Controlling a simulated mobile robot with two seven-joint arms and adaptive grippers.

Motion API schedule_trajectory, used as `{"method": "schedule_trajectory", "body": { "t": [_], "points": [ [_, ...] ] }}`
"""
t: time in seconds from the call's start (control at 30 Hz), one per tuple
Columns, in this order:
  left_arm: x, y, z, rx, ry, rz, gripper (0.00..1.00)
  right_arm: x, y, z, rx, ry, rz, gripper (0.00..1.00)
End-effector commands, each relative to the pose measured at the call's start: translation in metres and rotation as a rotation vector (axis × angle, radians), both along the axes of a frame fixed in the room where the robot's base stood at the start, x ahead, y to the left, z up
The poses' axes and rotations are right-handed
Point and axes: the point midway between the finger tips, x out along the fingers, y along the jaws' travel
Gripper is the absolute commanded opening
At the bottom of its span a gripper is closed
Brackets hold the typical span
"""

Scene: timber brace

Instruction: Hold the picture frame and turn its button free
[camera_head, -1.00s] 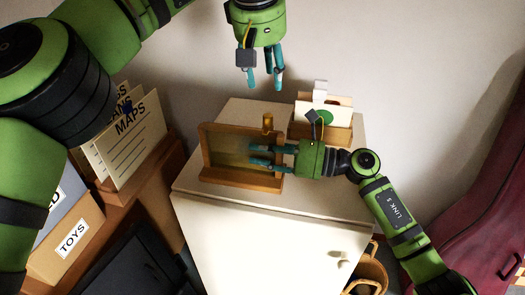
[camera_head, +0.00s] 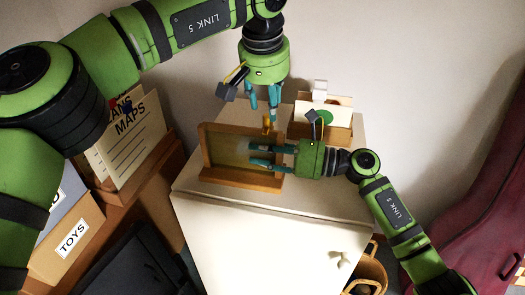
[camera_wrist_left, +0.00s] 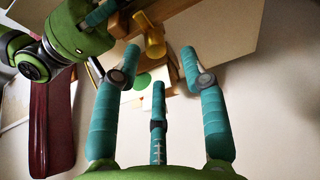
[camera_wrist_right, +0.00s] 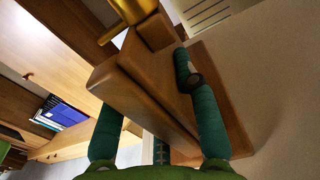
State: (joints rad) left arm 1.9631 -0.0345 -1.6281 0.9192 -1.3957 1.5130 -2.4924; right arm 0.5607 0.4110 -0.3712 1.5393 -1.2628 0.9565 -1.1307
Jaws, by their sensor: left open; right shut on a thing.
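The wooden picture frame (camera_head: 236,181) stands upright on the white cabinet top. Its brass button (camera_head: 268,124) sits at the frame's upper right edge and also shows in the left wrist view (camera_wrist_left: 155,43) and right wrist view (camera_wrist_right: 133,10). My right gripper (camera_head: 255,155) is shut on the right side of the frame; its fingers straddle the wood in the right wrist view (camera_wrist_right: 150,85). My left gripper (camera_head: 264,110) is open, pointing down just above the button. In the left wrist view the button lies just beyond the fingertips, between them; I cannot tell whether they touch.
A wooden box (camera_head: 325,132) holding cards stands behind the frame on the cabinet (camera_head: 270,235). At the left are a rack of files labelled MAPS (camera_head: 130,130) and a TOYS box (camera_head: 70,240). A basket (camera_head: 370,270) stands at the lower right.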

Motion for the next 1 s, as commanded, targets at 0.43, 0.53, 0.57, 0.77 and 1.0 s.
{"method": "schedule_trajectory", "body": {
  "t": [0.43,0.53,0.57,0.77,1.0],
  "points": [
    [0.000,0.000,-0.024,0.000,-0.001,0.000,0.43,0.000,0.000,-0.001,-0.001,0.001,0.001,0.00],
    [0.000,0.000,-0.024,0.000,-0.001,0.000,0.43,0.000,0.000,-0.001,-0.001,0.001,0.001,0.00],
    [0.000,0.000,-0.024,0.000,-0.001,0.000,0.43,0.000,0.000,-0.001,-0.001,0.001,0.001,0.00],
    [0.000,0.000,-0.024,-0.001,-0.002,0.001,0.08,0.000,0.000,-0.001,-0.001,0.000,0.001,0.00],
    [0.001,0.000,-0.024,0.000,-0.004,0.020,0.08,-0.001,0.000,-0.001,-0.001,0.000,0.002,0.00]
  ]
}}
